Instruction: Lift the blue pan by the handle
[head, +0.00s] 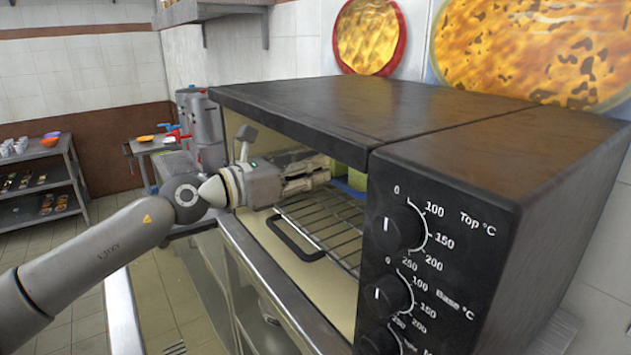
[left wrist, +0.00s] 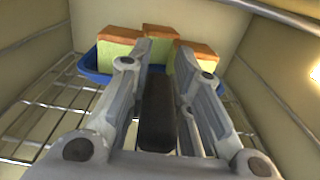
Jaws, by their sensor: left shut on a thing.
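The blue pan (left wrist: 88,70) is inside the oven, with several yellow-green cake pieces with brown tops (left wrist: 190,72) in it. Its black handle (left wrist: 157,112) points toward the left wrist camera, between the fingers. My left gripper (head: 322,170) reaches in through the oven's open front and is shut on the handle. The left wrist view shows its two fingers (left wrist: 160,70) on either side of the handle. In the head view the gripper and oven body hide most of the pan. I cannot tell whether the pan touches the rack. My right gripper is not in view.
The oven (head: 440,130) has a dark top and a knob panel close to the right of my arm. A wire rack (head: 320,225) with a dark front handle (head: 293,240) lies under the gripper. Oven walls close in both sides. Shelves (head: 45,183) stand far left.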

